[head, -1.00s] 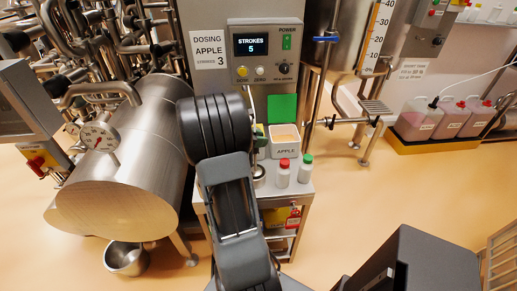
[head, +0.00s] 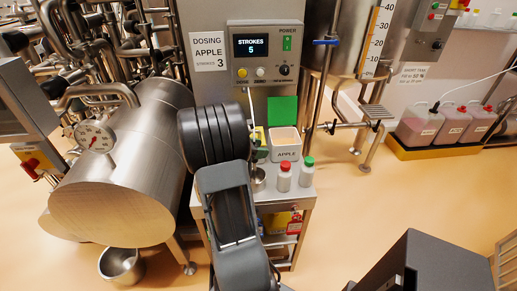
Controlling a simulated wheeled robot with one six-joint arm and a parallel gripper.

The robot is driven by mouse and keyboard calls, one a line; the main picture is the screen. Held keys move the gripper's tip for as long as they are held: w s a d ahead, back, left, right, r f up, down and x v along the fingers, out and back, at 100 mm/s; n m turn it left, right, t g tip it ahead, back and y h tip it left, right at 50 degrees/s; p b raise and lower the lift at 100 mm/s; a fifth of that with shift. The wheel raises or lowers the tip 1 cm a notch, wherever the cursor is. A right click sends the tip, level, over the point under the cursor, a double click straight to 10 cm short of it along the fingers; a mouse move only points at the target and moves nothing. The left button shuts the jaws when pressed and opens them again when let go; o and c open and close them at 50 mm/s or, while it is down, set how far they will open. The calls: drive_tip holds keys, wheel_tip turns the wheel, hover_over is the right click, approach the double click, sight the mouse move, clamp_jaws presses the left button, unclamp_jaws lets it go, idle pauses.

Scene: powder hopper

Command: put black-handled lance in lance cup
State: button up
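A thin pale rod (head: 251,102) stands nearly upright just right of my dark arm, in front of the control panel. It may be the lance, but I cannot make out a black handle on it. A small steel cup (head: 259,181) stands on the steel stand, partly hidden by my arm, and could be the lance cup. I see nothing clearly standing in it. My gripper is hidden behind my own arm, which reaches towards the stand. Small yellow and green parts show at the arm's right edge, too small to identify.
On the stand are a white tub labelled APPLE (head: 286,145), a red-capped bottle (head: 284,178) and a green-capped bottle (head: 306,172). The control panel (head: 266,56) reads STROKES 5. A large steel drum (head: 125,170) stands left. Open floor (head: 370,210) lies right.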

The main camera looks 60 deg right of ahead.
drive_tip(key=v, duration=1.2)
drive_tip(key=s+a+m+t+y, duration=0.1)
drive_tip(key=a+m+t+y, duration=0.2)
drive_tip(key=a, duration=0.7)
drive_tip(key=a+m+t+y, duration=0.4)
drive_tip(key=a, duration=0.7)
drive_tip(key=s+a+f+m+t+y, duration=0.1)
drive_tip(key=a+m+t+y, duration=0.2)
drive_tip(key=a, duration=0.7)
drive_tip(key=shift+s+a+f+m+t+y, duration=0.15)
drive_tip(key=shift+s+m+t+y, duration=0.2)
drive_tip(key=shift+t+y, duration=0.35)
